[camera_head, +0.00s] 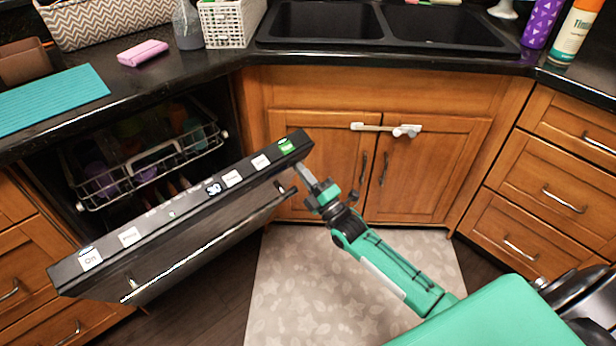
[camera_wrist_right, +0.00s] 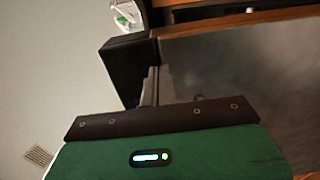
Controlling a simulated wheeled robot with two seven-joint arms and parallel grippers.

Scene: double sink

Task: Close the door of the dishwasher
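The dishwasher door (camera_head: 190,240) is part open, tilted out from the cabinet. Its black top edge with white labels and a green display faces up. My right gripper (camera_head: 303,172) is at the right end of the door, by its outer side just below the green display. Its fingers look shut together with nothing seen between them. In the right wrist view the fingertips (camera_wrist_right: 157,72) are close against the door's dark edge (camera_wrist_right: 128,68); whether they touch cannot be told. My left gripper is not in view.
Inside the dishwasher, the upper rack (camera_head: 155,165) holds dishes. The black counter (camera_head: 150,85) runs above it. The sink cabinet (camera_head: 390,165) has white latches on its doors. A pale patterned mat (camera_head: 285,285) lies on the floor. Drawers (camera_head: 560,185) stand at right.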

